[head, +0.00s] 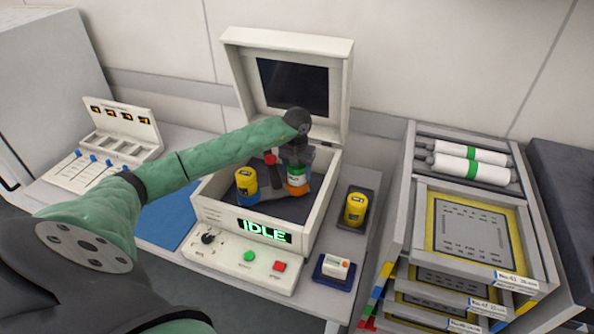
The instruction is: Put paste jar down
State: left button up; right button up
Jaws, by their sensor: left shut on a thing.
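The paste jar (297,182), orange with a green band and a pale label, is upright inside the open white machine box (319,211). My left gripper (296,160) reaches down from above and is shut on the jar's top, which it hides. I cannot tell whether the jar's base touches the box floor. A yellow jar (246,181) with a blue base stands to its left in the same box. My right gripper is not in view.
The box's lid (340,85) stands raised behind. The front panel display (265,231) reads IDLE. Another yellow jar (355,209) stands on a dark pad at the right. A small white box (336,267) sits on a blue holder. A rack (407,190) with rolls and framed plates stands farther right.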

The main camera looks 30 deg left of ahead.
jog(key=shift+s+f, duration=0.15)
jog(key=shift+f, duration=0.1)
pick_arm(q)
jog(key=o, duration=1.3)
jog(key=shift+r, duration=0.15)
jog(key=shift+r+b, duration=0.25)
jog(key=shift+b, duration=0.1)
notch_tip(320, 180, up, 11)
jog(key=b, duration=0.4)
jog(key=shift+r+b, duration=0.15)
jog(key=shift+b, duration=0.2)
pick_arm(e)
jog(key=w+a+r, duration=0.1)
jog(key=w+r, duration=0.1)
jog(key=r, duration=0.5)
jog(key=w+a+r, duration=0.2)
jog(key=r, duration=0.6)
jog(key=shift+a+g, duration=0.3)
